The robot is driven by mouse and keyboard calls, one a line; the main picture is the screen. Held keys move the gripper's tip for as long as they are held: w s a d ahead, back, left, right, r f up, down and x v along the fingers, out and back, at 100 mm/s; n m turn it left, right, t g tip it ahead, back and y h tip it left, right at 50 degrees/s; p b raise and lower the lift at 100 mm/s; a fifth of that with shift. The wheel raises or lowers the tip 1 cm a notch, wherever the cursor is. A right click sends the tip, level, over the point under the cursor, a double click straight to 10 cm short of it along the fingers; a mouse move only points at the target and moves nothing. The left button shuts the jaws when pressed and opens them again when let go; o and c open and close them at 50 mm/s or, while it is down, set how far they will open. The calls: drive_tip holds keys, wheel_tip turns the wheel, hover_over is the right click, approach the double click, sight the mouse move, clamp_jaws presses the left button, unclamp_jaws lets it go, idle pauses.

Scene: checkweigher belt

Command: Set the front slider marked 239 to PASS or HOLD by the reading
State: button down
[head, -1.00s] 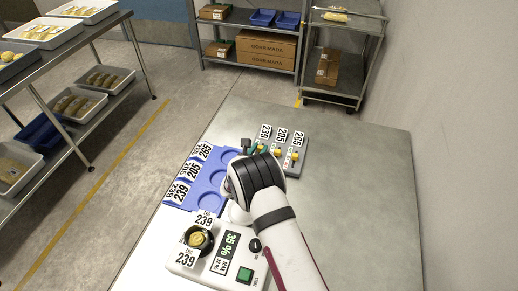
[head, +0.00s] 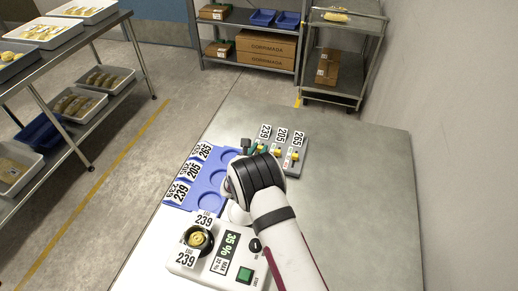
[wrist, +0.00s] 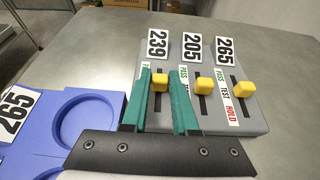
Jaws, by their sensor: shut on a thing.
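The front slider marked 239 (wrist: 158,44) is the leftmost of three on a grey slider block (wrist: 258,126). Its yellow knob (wrist: 160,82) sits between the green fingers of my gripper (wrist: 160,92), which is shut on it. The knob looks near mid-slot, about level with the other two; the fingers hide much of its slot and labels. In the head view my gripper (head: 258,149) reaches the block's left end. The meter (head: 215,262) has a green display (head: 228,246) reading 35 %, with a smaller line that seems to say MAX 32 %. A dark cup with yellow contents (head: 199,240) sits on it between 239 tags.
The slider knobs for 205 (wrist: 203,86) and 265 (wrist: 243,88) stand close to the right of my fingers. A blue tray (wrist: 50,125) with round recesses lies to the left. The metal table (head: 350,190) is clear on the right.

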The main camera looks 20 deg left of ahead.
drive_tip(key=shift+s, duration=1.35)
drive_tip(key=c, duration=0.7)
unclamp_jaws()
drive_tip(key=v, duration=1.5)
drive_tip(key=shift+s+r, duration=0.25)
drive_tip(key=shift+s, duration=0.05)
